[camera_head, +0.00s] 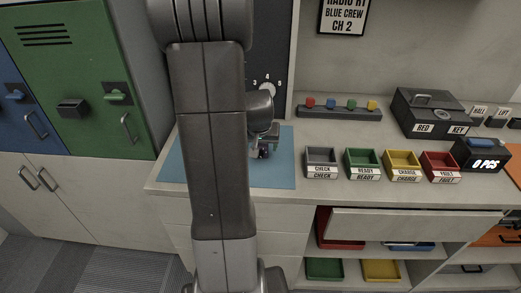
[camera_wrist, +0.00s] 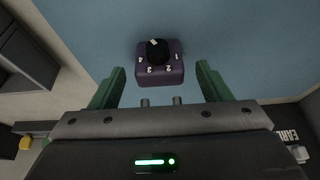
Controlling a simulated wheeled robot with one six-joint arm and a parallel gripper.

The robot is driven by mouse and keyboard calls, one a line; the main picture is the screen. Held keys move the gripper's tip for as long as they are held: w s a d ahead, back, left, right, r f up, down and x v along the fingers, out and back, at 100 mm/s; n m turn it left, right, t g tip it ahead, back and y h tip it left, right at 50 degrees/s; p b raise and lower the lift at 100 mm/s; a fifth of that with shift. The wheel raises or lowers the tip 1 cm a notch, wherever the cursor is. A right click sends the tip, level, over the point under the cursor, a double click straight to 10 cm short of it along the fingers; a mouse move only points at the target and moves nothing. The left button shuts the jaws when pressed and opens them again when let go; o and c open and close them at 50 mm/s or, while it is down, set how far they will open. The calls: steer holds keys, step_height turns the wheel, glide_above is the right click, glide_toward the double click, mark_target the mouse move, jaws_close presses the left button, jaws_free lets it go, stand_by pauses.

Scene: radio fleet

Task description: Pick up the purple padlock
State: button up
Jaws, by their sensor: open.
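The purple padlock (camera_wrist: 173,74) lies on the blue mat (camera_wrist: 100,25), with a black round dial and white numbers facing the wrist camera. In the wrist view it sits between and slightly beyond the green fingertips of my gripper (camera_wrist: 160,70). The fingers are open, with a gap on both sides of the padlock. Two short grey posts show between the padlock and the gripper body; I cannot tell what they belong to. In the head view my gripper (camera_head: 265,138) is low over the blue mat (camera_head: 280,172), and the padlock is mostly hidden there.
Grey (camera_head: 321,157), green (camera_head: 362,158), yellow (camera_head: 403,159) and red (camera_head: 440,161) trays stand right of the mat. Behind them are a rack of coloured pegs (camera_head: 338,113) and a black key box (camera_head: 428,112). A green locker (camera_head: 80,70) stands left. Bare mat surrounds the padlock.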

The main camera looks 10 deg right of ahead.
steer(key=c, duration=1.3)
steer(key=shift+r, duration=0.15)
